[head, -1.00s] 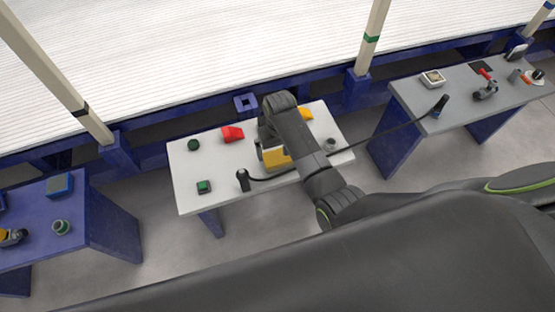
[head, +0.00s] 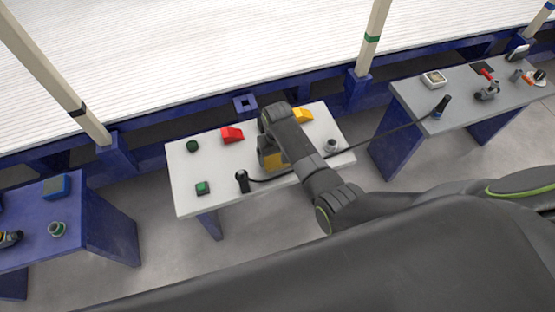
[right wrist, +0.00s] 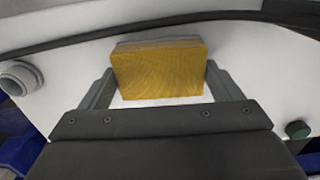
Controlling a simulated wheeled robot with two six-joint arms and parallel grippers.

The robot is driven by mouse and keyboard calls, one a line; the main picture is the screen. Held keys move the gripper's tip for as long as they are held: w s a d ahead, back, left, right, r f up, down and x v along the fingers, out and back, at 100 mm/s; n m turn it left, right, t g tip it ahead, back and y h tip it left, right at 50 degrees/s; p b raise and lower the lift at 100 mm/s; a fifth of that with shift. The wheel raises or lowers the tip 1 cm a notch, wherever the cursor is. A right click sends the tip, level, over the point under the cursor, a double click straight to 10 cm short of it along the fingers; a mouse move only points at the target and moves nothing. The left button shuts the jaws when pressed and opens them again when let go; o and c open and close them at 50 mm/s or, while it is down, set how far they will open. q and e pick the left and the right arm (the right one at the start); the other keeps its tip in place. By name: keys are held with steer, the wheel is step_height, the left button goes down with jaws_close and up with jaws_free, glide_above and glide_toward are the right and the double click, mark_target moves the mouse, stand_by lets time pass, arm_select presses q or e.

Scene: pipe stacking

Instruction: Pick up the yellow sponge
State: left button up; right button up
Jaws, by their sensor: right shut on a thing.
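The yellow sponge (head: 275,161) is a block at the middle of the white table, partly hidden by my right arm in the head view. In the right wrist view the sponge (right wrist: 160,72) sits between the two fingers, with its wood-like yellow face toward the camera. My right gripper (right wrist: 158,84) is shut on it, a finger at each side. I cannot tell whether the sponge is clear of the tabletop. My left gripper is not in view.
A black cable (head: 385,137) crosses the table behind my arm.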

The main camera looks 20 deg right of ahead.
mark_target(278, 158)
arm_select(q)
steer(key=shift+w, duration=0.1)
arm_select(e)
steer(key=shift+r, duration=0.1)
steer(key=shift+r, duration=0.35)
step_height(278, 158, up, 5)
steer(key=shift+f+p, duration=0.1)
steer(key=shift+p, duration=0.85)
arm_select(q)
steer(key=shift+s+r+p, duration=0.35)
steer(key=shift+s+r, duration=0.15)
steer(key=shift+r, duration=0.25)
arm_select(e)
steer(key=shift+r, duration=2.2)
